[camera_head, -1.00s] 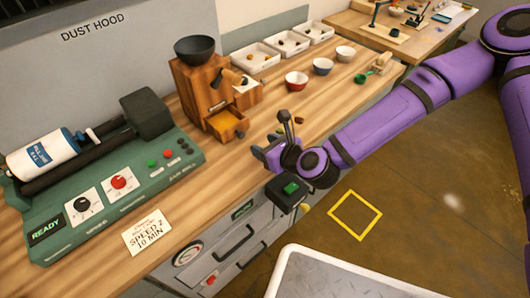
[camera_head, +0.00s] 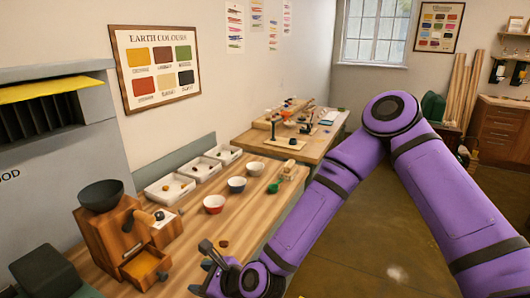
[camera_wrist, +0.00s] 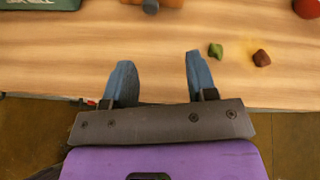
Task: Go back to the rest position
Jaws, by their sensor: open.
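My gripper (camera_head: 215,268) is at the bottom of the head view, at the front edge of the wooden bench (camera_head: 215,228), on my purple arm. In the wrist view my gripper (camera_wrist: 158,80) has its two blue-grey fingers spread apart with nothing between them. The fingertips are over or near the bench edge. A green lump (camera_wrist: 215,50) and a brown lump (camera_wrist: 262,58) lie on the bench just right of the fingers. I cannot tell the height of the fingers above the wood.
A wooden grinder (camera_head: 125,235) with an open drawer stands left of my gripper. The floor (camera_head: 350,235) right of the bench looks clear.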

